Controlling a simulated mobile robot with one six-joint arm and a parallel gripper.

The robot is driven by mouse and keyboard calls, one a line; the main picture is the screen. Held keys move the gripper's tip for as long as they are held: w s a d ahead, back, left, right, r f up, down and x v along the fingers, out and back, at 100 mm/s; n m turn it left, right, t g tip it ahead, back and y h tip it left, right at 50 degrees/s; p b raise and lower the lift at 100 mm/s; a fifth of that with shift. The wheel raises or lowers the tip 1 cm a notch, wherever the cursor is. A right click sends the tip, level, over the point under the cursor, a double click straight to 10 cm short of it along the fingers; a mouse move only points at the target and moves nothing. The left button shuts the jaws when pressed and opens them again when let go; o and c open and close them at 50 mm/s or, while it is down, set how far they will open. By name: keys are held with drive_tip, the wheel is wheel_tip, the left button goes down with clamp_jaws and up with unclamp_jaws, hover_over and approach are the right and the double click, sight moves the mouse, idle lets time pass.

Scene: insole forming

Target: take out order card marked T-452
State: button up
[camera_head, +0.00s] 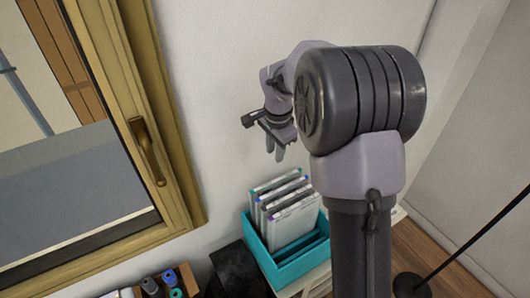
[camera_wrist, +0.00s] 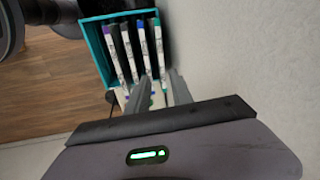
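A teal box (camera_head: 291,268) stands below my gripper, and its wall also shows in the wrist view (camera_wrist: 97,55). Several pale order cards (camera_head: 291,216) stand upright in it, with coloured corner marks in purple, green and blue. In the wrist view the cards (camera_wrist: 131,52) show edge-on in a row. Their print is too small to read, so I cannot tell which one is T-452. My gripper (camera_head: 273,152) is above the box, apart from the cards. In the wrist view its two fingers (camera_wrist: 158,88) are spread, with nothing held between them.
A window with a wooden frame (camera_head: 158,95) and a handle (camera_head: 148,150) is at the left. A black object (camera_head: 240,270) stands left of the box. A small wooden holder (camera_head: 172,284) with rolled items is at lower left. A thin black stand (camera_head: 412,284) is at right.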

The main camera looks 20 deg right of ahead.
sight(277, 180)
drive_tip(key=shift+m, duration=0.3)
drive_tip(key=w+d+f, duration=0.1)
drive_tip(key=f, duration=0.5)
drive_tip(key=w+f, duration=0.1)
drive_tip(key=f, duration=0.5)
drive_tip(key=w+d+f, duration=0.1)
drive_tip(key=f, duration=0.5)
drive_tip(key=shift+w+d, duration=0.3)
drive_tip(key=shift+s, duration=0.1)
drive_tip(key=shift+c, duration=0.5)
clamp_jaws()
